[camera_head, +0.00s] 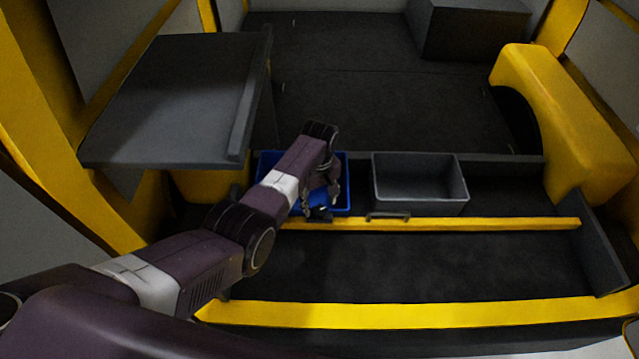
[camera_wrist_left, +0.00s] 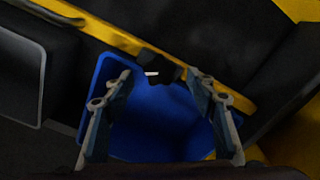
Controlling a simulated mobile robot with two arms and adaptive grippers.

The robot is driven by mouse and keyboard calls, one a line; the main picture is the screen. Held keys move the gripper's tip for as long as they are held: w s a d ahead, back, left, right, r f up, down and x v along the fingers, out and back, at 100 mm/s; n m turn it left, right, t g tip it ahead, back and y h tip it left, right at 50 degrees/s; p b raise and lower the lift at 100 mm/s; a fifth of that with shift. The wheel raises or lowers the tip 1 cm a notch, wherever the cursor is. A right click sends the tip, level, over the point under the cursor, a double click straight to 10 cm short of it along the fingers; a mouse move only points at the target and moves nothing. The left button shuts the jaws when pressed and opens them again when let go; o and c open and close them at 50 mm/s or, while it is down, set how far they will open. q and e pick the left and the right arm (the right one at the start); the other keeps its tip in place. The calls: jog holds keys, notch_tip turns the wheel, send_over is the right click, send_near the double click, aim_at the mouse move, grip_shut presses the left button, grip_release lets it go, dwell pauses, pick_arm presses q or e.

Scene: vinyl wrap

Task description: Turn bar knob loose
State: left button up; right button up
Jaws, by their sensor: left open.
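A yellow bar (camera_head: 480,223) runs across the front of the bins, and it also shows in the left wrist view (camera_wrist_left: 110,34). A small dark knob (camera_wrist_left: 155,68) with a white mark sits at the bar, by the edge of the blue bin. In the head view the knob (camera_head: 320,213) is small and partly hidden by my left gripper (camera_head: 320,203). In the left wrist view my left gripper (camera_wrist_left: 158,80) is open, its two fingers apart with the knob slightly beyond and between their tips. I cannot tell whether they touch it. My right gripper is not in view.
The blue bin (camera_head: 348,178) lies under my left gripper. A grey shelf (camera_head: 180,95) stands at the left. The dark floor behind the bins is clear.

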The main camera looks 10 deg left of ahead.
aim_at(320, 211)
pick_arm(q)
notch_tip(320, 211, up, 9)
jog(key=shift+r, duration=0.15)
dwell(0.8)
